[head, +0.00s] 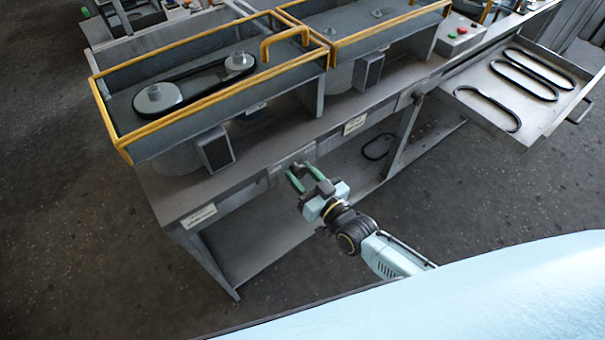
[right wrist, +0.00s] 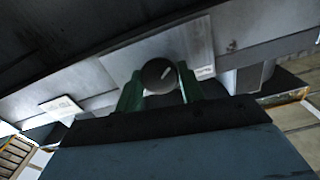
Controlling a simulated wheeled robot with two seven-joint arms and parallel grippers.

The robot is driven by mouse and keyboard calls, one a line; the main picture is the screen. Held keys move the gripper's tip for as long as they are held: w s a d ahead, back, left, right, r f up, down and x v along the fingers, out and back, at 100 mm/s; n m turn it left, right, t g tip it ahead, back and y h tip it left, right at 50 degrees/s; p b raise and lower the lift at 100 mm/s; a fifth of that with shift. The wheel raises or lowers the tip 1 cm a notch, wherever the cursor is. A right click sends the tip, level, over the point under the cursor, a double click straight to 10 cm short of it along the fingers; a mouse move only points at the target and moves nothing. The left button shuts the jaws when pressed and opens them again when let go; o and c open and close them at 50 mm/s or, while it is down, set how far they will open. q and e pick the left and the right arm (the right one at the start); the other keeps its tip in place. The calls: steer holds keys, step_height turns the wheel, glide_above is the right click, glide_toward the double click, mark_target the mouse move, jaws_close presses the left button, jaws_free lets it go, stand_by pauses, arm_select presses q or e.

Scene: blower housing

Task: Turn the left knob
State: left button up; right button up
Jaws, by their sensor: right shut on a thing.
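The left knob (right wrist: 159,75) is a round black dial with a white mark, set on a pale metal plate on the bench's front face. In the right wrist view the mark slants up to the right. My right gripper (head: 297,173) has its green fingers at the bench front in the head view. In the right wrist view the fingers of my right gripper (right wrist: 160,92) are on both sides of the knob, shut on it. In the head view the knob is mostly hidden by the fingers. My left gripper is not in view.
The grey bench (head: 170,205) carries two yellow-railed housings; the left one holds a black belt (head: 188,88) around two pulleys. A tray (head: 540,105) with several belts sticks out at right. A lower shelf (head: 255,240) lies under the bench. Dark floor is clear around it.

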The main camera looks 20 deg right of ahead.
steer(key=o, duration=1)
steer(key=shift+c, duration=0.2)
steer(key=v, duration=1.3)
steer(key=shift+s+p, duration=0.2)
steer(key=shift+p, duration=0.25)
steer(key=s+d+f+g+h, duration=0.25)
steer(key=s+f+g, duration=0.2)
steer(key=f, duration=0.75)
steer(key=s+d+f+g+h, duration=0.2)
steer(key=s+d+f+g, duration=0.3)
steer(key=f, duration=0.7)
steer(key=s+f+g+h, duration=0.1)
steer(key=s+f+g, duration=0.2)
steer(key=s, duration=0.7)
steer(key=s+f+g, duration=0.3)
steer(key=s+f, duration=0.4)
steer(key=s, duration=0.3)
steer(key=shift+s+a+f+h, duration=0.25)
steer(key=shift+s+f+h, duration=0.1)
steer(key=shift+f, duration=0.05)
